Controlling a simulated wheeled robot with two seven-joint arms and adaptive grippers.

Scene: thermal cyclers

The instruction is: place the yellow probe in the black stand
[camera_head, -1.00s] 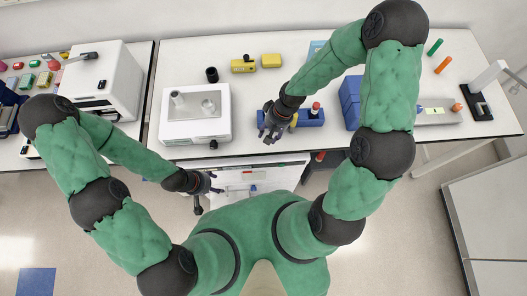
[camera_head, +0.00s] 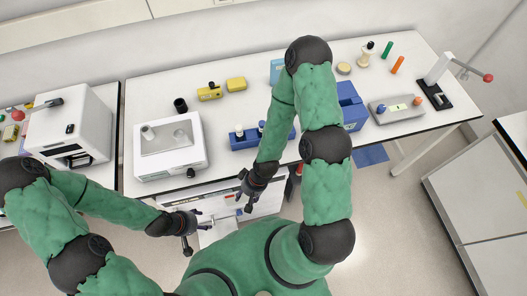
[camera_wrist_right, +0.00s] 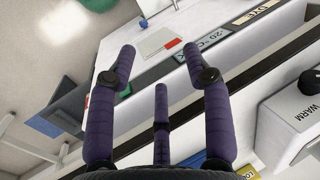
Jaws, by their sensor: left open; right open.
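I cannot make out the yellow probe for certain. Two small yellow objects lie at the back of the bench: one with a black top (camera_head: 209,92) and a plain one (camera_head: 236,84). A black base (camera_head: 434,94) with a white upright and a red-knobbed lever stands at the bench's right end; I cannot tell whether it is the black stand. My right gripper (camera_head: 244,194) is open and empty before the bench's front edge; its spread fingers (camera_wrist_right: 160,75) also show in the right wrist view. My left gripper (camera_head: 198,227) is open and empty, low in front of the bench.
A blue box (camera_head: 350,112) and a grey device (camera_head: 395,110) are to the right. Drawers are under the bench.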

